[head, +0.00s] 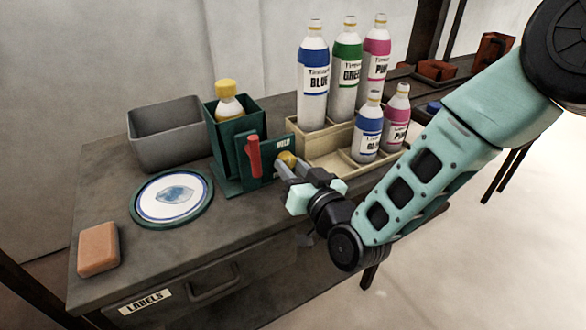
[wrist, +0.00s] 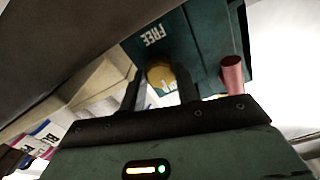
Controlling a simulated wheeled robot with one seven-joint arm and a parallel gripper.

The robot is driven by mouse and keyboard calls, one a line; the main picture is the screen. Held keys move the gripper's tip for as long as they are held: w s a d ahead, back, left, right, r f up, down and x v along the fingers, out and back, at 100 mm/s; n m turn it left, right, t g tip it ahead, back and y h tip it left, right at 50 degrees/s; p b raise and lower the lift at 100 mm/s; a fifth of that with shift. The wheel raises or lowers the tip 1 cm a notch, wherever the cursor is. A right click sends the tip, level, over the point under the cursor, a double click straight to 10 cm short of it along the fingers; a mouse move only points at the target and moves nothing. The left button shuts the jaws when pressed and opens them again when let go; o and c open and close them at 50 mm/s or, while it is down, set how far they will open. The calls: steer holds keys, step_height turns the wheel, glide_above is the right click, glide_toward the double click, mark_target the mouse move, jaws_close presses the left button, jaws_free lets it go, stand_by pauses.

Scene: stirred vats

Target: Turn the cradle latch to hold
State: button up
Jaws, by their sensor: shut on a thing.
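The green cradle (head: 237,178) stands on the worktop and holds a bottle with a yellow cap (head: 226,90). Its front plate carries a "HOLD" label (head: 282,142) in the head view and a "FREE" label (wrist: 153,35), upside down, in the wrist view. The yellow latch knob (head: 287,158) sits on this plate and also shows in the wrist view (wrist: 160,73). My gripper (head: 282,168) is shut on the knob, one finger on each side. A red upright handle (head: 253,156) is left of it. The latch's exact angle is hidden.
A wooden stepped rack (head: 325,147) with several labelled bottles stands right of the cradle, close to my arm. A grey bin (head: 170,145) is behind left. A plate (head: 171,197) and an orange block (head: 98,249) lie at the left front.

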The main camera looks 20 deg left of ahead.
steer(key=o, duration=1)
steer(key=shift+c, duration=0.2)
steer(key=v, duration=1.7)
steer(key=shift+s+p, duration=0.2)
steer(key=shift+p, duration=0.2)
steer(key=shift+d, duration=0.15)
